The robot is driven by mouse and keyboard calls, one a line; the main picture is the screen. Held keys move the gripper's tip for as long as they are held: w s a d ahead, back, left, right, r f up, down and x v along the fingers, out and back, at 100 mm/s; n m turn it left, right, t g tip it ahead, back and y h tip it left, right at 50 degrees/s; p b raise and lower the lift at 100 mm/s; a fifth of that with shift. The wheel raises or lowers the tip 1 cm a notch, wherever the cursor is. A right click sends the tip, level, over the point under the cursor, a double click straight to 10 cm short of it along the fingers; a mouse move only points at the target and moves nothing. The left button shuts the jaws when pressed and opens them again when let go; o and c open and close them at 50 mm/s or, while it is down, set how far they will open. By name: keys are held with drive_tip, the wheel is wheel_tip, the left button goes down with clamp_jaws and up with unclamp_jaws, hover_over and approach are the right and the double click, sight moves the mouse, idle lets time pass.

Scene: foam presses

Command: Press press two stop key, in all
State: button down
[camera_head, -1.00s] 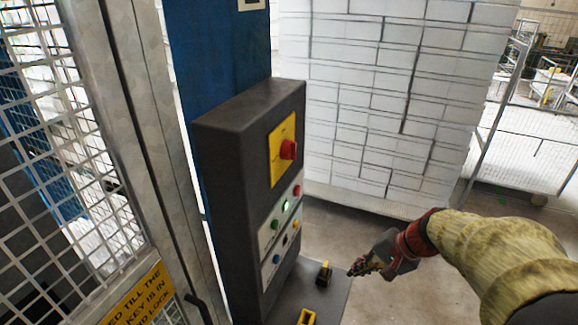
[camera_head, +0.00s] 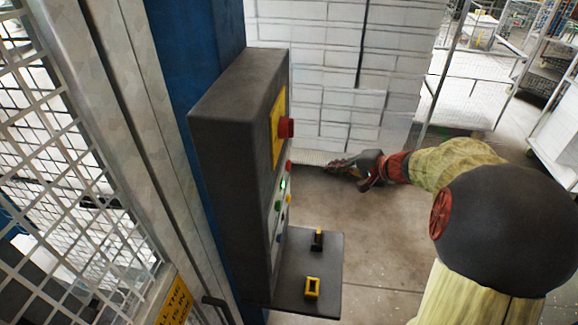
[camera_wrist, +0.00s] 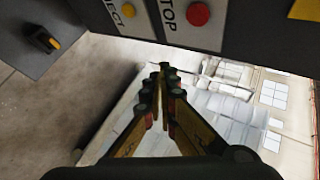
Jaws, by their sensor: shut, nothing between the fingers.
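The control box (camera_head: 235,150) of a press stands on a blue column, its button face turned to the right and seen at a steep angle. A small red key (camera_head: 289,166) sits high on its button panel. In the wrist view a red round key (camera_wrist: 198,14) is beside the label STOP, at the top edge. My gripper (camera_head: 332,165) is shut and empty, right of the panel, apart from it and pointing toward it. In the wrist view my closed fingers (camera_wrist: 162,78) lie below the red key, with a gap. I see no press number.
A large red knob (camera_head: 286,127) on a yellow plate sits above the keys. A yellow key (camera_wrist: 128,10) is beside the EJECT label. A shelf (camera_head: 328,268) below holds a black-and-yellow item (camera_head: 317,240) and a yellow one (camera_head: 312,288). A mesh gate stands left.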

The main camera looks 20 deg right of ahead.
sight(289, 166)
drive_tip(key=shift+a, duration=0.1)
drive_tip(key=w+a, duration=0.4)
drive_tip(key=a, duration=0.3)
drive_tip(key=shift+w, duration=0.4)
drive_tip(key=shift+w+a, duration=0.1)
idle(1.3)
drive_tip(key=shift+w+a+b, duration=0.1)
drive_tip(key=shift+a+b, duration=0.15)
drive_tip(key=shift+b, duration=0.2)
drive_tip(key=shift+w+a+b, duration=0.25)
drive_tip(key=shift+a+b, duration=0.1)
drive_tip(key=shift+b, duration=0.05)
idle(0.6)
idle(0.4)
drive_tip(key=shift+s+d+b, duration=0.45)
drive_tip(key=shift+d, duration=0.25)
